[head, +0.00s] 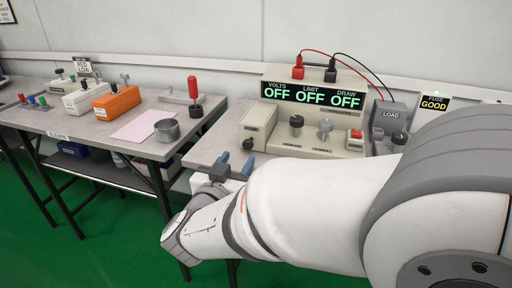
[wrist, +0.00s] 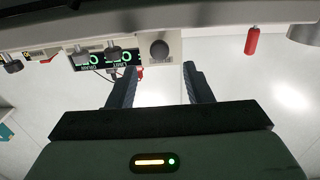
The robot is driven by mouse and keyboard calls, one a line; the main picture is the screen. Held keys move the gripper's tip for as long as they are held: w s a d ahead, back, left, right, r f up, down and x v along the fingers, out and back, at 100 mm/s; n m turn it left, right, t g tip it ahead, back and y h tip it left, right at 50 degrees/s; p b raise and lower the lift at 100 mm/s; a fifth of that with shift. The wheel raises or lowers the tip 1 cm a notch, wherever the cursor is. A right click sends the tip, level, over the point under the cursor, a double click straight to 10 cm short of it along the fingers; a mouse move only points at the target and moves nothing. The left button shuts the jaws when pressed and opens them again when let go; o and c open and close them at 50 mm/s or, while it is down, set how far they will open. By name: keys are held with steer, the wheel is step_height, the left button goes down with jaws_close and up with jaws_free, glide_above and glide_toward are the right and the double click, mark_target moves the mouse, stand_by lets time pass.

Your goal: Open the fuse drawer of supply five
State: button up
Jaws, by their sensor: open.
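The beige power supply (head: 312,80) stands on the bench, its display reading OFF under VOLTS, LIMIT and DRAW. A beige box (head: 262,116) with a small label and a dark round knob sits at its left end; I cannot read which supply it is. My gripper (head: 235,165) is open and empty, in front of and below that box. In the wrist view the supply appears upside down at the top. A round grey knob (wrist: 160,48) on the box's face lies just beyond and between my open fingertips (wrist: 158,72), with no visible contact. The box shows no visible gap.
Two knobs (head: 325,128) and a red switch (head: 356,133) are on the supply's front. A LOAD box (head: 391,116) and a FUSE GOOD sign (head: 433,104) stand right.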

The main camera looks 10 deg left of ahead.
mark_target(247, 145)
steer(key=w, duration=0.2)
steer(key=w+b, duration=0.1)
steer(key=w, duration=0.1)
steer(key=w+b, duration=0.1)
steer(key=w, duration=0.1)
steer(key=shift+w+d, duration=0.3)
jaws_close()
